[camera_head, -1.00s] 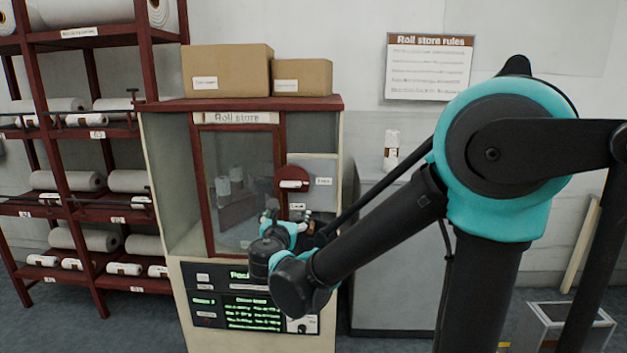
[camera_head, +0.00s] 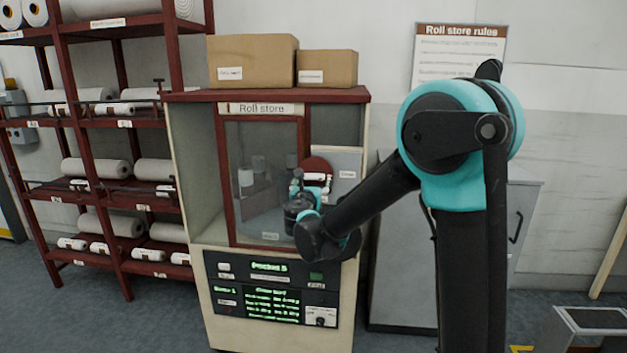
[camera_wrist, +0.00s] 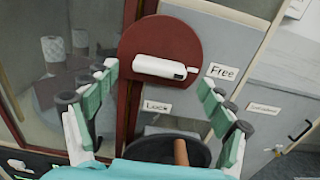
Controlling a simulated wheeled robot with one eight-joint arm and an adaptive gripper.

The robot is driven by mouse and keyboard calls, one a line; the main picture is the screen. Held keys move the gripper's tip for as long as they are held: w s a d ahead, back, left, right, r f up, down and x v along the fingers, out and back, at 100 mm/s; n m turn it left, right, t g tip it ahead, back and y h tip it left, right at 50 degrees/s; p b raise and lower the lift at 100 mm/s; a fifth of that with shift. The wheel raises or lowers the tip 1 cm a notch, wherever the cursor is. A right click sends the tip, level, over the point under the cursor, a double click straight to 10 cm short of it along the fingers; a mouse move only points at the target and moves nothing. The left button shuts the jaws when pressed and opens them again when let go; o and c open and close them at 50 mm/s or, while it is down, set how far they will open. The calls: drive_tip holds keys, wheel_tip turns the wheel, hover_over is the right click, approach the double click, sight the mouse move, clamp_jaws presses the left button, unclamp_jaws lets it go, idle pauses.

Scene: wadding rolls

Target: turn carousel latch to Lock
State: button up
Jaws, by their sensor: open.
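The carousel latch is a dark red disc (camera_wrist: 168,38) with a white bar handle (camera_wrist: 160,68) on the front of the Roll store cabinet (camera_head: 190,165). In the wrist view the handle lies nearly level, its right end towards the "Free" label (camera_wrist: 222,72). The "Lock" label (camera_wrist: 157,106) is below the handle. My gripper (camera_wrist: 157,82) is open and empty, with one finger to each side of the handle; contact is not visible. In the head view my gripper (camera_head: 313,183) is in front of the latch and partly covers it.
A glass door (camera_head: 262,150) with rolls behind it is left of the latch. A control panel (camera_head: 270,287) with a green display sits below. A grey cabinet (camera_head: 395,290) stands to the right, and a roll rack (camera_head: 118,215) to the left.

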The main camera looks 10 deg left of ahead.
sight(314, 178)
drive_tip(key=shift+w+d, duration=0.1)
drive_tip(key=shift+w, duration=1.5)
drive_tip(key=c, duration=1.2)
